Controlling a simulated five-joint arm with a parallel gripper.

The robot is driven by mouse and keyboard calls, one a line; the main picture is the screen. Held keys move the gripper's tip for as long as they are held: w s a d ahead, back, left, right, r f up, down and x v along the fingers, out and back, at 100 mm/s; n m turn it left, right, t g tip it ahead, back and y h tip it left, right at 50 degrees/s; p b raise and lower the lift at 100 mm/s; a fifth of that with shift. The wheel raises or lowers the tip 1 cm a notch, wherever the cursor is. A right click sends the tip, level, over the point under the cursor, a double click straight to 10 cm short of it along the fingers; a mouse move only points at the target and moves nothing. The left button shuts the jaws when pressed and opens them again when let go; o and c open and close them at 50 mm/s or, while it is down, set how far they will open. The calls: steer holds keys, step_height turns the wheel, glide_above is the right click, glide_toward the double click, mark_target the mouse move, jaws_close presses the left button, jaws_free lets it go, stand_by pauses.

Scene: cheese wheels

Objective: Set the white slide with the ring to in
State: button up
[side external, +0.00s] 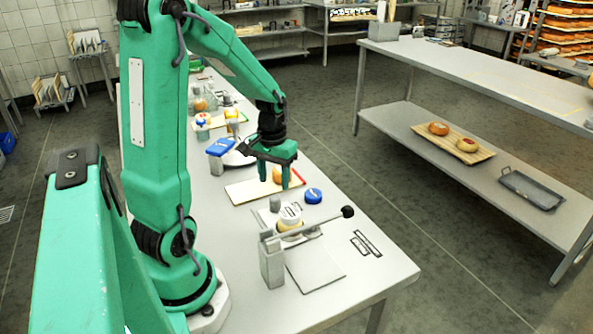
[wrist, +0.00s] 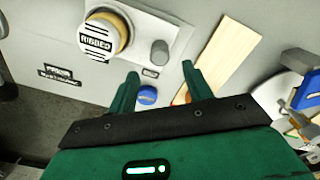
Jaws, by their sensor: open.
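My gripper (side external: 275,180) hangs over the bench, open and empty, fingers pointing down. Its two fingers also show in the wrist view (wrist: 160,70), apart with nothing between them. I cannot surely pick out a white slide with a ring in either view. A white round piece marked RIBBED (wrist: 95,38) sits on a tan round body, beyond my left finger in the wrist view. It also shows in the side view (side external: 290,210), beside the lever press. A short grey cylinder (wrist: 160,50) stands beside it.
A lever with a black knob (side external: 347,211) reaches across the bench's near end. A blue disc (side external: 313,195) lies close to my gripper. A pale board (side external: 243,192) carries an orange round piece (side external: 277,174). A blue-topped grey device (side external: 220,147) stands further back. The near right corner is mostly clear.

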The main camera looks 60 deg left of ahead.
mark_target(275, 196)
steer(key=shift+f, duration=3.9)
